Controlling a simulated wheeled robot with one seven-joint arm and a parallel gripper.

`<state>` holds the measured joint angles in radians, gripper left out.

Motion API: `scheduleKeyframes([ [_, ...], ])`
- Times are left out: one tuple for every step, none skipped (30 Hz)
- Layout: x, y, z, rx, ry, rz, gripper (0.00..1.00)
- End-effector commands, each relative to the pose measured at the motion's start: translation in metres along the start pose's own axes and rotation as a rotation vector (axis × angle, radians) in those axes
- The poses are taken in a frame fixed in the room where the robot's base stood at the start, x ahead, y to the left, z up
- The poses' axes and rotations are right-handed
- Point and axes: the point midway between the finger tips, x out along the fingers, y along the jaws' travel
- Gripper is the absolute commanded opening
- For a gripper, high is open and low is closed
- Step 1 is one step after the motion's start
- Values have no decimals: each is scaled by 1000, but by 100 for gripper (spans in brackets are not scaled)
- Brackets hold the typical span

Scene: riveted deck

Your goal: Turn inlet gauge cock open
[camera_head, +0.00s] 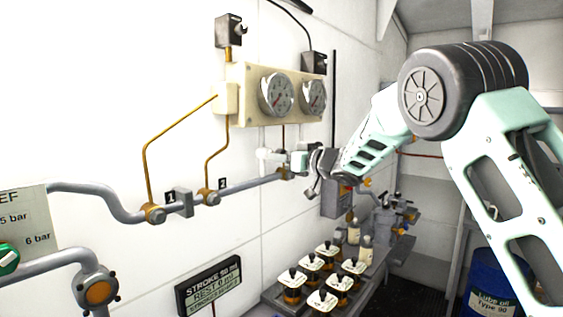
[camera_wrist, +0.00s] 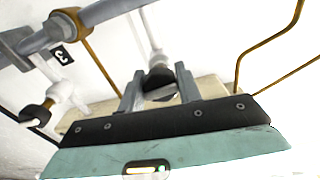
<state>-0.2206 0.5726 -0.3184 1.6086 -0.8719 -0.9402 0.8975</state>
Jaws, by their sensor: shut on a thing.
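My gripper (camera_wrist: 161,90) is shut on a dark knob (camera_wrist: 158,78) at the end of a white stem, with one grey finger on each side of it. The knob looks like a gauge cock's handle; no label on it can be read. A second white fitting with a dark end (camera_wrist: 38,113) stands to the left in the wrist view, apart from my gripper. In the head view my gripper (camera_head: 310,170) is at the wall pipe, below the gauges, beside a white fitting (camera_head: 270,158). The held knob is hidden there.
Two round gauges (camera_head: 277,93) sit on a cream panel (camera_head: 240,88). A grey pipe (camera_head: 250,185) with tags 1 and 2 runs along the wall, with thin copper lines (camera_head: 180,118). A tray with several capped jars (camera_head: 322,298) stands below. A blue drum (camera_head: 490,285) is at right.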

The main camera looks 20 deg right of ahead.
Motion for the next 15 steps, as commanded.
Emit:
scheduleKeyframes([
  [0,1,3,-34,3,0,11],
  [0,1,3,-58,3,1,11],
  [-1,1,3,-91,4,1,11],
  [-1,1,3,-116,4,1,11],
  [-1,1,3,-143,5,0,11],
  [0,1,3,-181,4,0,11],
  [0,1,3,-210,4,0,11],
  [0,1,3,-238,5,1,11],
  [0,2,3,-276,5,1,11],
  [-1,2,4,-305,4,1,11],
  [-1,2,4,-335,3,1,11],
  [-1,2,3,-372,4,2,11],
  [-1,2,3,-400,4,2,11],
  [0,2,3,-429,5,1,11],
  [0,2,3,-468,4,0,11],
])
